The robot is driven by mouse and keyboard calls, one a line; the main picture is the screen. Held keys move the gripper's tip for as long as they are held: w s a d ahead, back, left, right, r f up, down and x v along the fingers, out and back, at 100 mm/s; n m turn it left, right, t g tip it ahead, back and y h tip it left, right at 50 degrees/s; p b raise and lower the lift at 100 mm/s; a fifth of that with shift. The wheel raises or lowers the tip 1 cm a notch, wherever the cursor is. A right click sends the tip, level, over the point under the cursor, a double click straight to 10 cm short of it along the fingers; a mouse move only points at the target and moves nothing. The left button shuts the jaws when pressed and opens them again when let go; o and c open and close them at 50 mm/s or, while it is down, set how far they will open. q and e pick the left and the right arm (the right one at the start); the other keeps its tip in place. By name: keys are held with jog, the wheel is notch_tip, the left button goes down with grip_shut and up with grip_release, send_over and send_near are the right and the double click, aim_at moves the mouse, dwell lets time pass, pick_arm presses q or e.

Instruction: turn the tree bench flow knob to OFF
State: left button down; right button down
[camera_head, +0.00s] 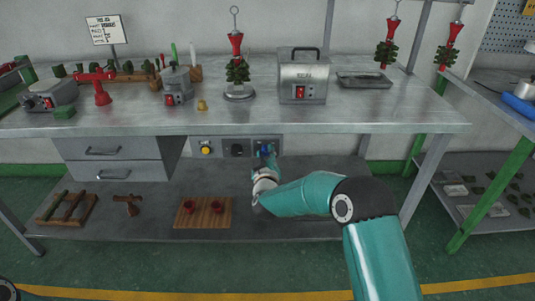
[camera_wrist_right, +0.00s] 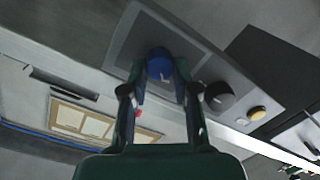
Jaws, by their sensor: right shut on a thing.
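The tree bench flow knob, a blue round knob (camera_wrist_right: 160,66), sits on the grey control panel (camera_head: 222,148) under the front edge of the bench. A small light pointer mark shows on its face in the right wrist view. In the head view the knob (camera_head: 266,149) is partly hidden by my right gripper (camera_head: 266,156), which reaches it from the front. In the right wrist view the fingers of my right gripper (camera_wrist_right: 160,88) are on both sides of the blue knob, shut on it. Any OFF lettering is too small to read. My left gripper is not in view.
A black knob (camera_wrist_right: 219,97) and a yellow button (camera_wrist_right: 257,113) are on the same panel, beside the blue knob. Drawers (camera_head: 108,148) are to the left. The metal bench top (camera_head: 330,118) overhangs the panel. A lower shelf (camera_head: 150,228) holds a wooden board (camera_head: 184,219).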

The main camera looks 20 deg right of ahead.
jog(key=shift+s+d+f, duration=0.1)
jog(key=shift+f, duration=0.4)
jog(key=c, duration=0.9)
grip_release()
jog(key=shift+o, duration=0.2)
jog(key=shift+r, duration=0.25)
jog(key=f+v, duration=0.1)
jog(key=v, duration=1)
jog(key=shift+s+r, duration=0.35)
jog(key=shift+r, duration=0.15)
